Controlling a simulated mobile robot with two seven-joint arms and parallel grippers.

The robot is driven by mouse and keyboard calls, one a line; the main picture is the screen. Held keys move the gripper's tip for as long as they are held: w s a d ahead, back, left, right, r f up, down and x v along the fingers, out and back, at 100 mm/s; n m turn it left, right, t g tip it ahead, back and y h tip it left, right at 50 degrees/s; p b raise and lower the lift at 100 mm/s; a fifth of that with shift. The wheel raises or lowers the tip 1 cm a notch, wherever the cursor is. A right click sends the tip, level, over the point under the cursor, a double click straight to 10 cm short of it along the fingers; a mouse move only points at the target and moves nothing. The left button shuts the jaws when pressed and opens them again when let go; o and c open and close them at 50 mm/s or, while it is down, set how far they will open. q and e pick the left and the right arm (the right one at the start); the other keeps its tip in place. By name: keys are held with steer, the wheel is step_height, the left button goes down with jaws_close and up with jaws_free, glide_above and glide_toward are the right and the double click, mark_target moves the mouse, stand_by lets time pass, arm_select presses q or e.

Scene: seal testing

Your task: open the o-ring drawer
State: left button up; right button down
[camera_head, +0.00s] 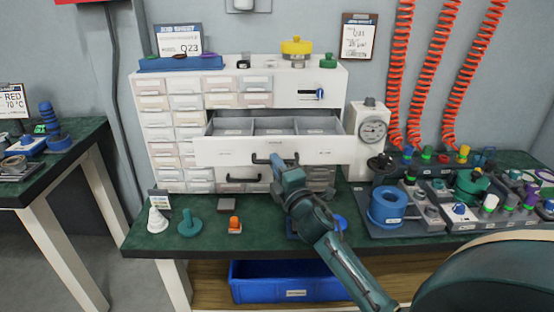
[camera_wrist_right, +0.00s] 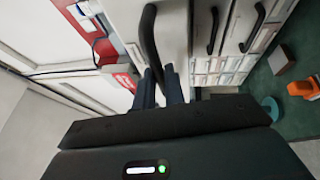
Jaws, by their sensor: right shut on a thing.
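The o-ring drawer (camera_head: 222,152) is a wide white drawer in the white cabinet. It is pulled out, and its grey compartments show from above; they look empty. Its dark bar handle (camera_head: 262,158) is on the front, and also shows in the right wrist view (camera_wrist_right: 149,32). My right gripper (camera_head: 277,160) is at this handle, and in the right wrist view its two fingers (camera_wrist_right: 162,78) are shut on it. The gripper hides part of the handle. My left gripper is not in view.
Below the open drawer is another dark handle (camera_head: 244,178). Small drawers (camera_head: 153,103) fill the cabinet's left side. A white box with a dial gauge (camera_head: 373,130) stands close to the drawer's right. An orange part (camera_head: 234,224) and a teal part (camera_head: 190,224) stand on the green bench top.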

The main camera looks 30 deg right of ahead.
steer(key=shift+s+a, duration=0.1)
steer(key=shift+s, duration=0.05)
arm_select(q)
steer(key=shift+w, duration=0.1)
arm_select(e)
steer(key=c, duration=1.6)
jaws_free()
steer(key=shift+o, duration=0.6)
arm_select(q)
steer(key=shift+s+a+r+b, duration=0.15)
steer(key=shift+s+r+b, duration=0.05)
steer(key=shift+b, duration=0.1)
arm_select(e)
steer(key=v, duration=1.3)
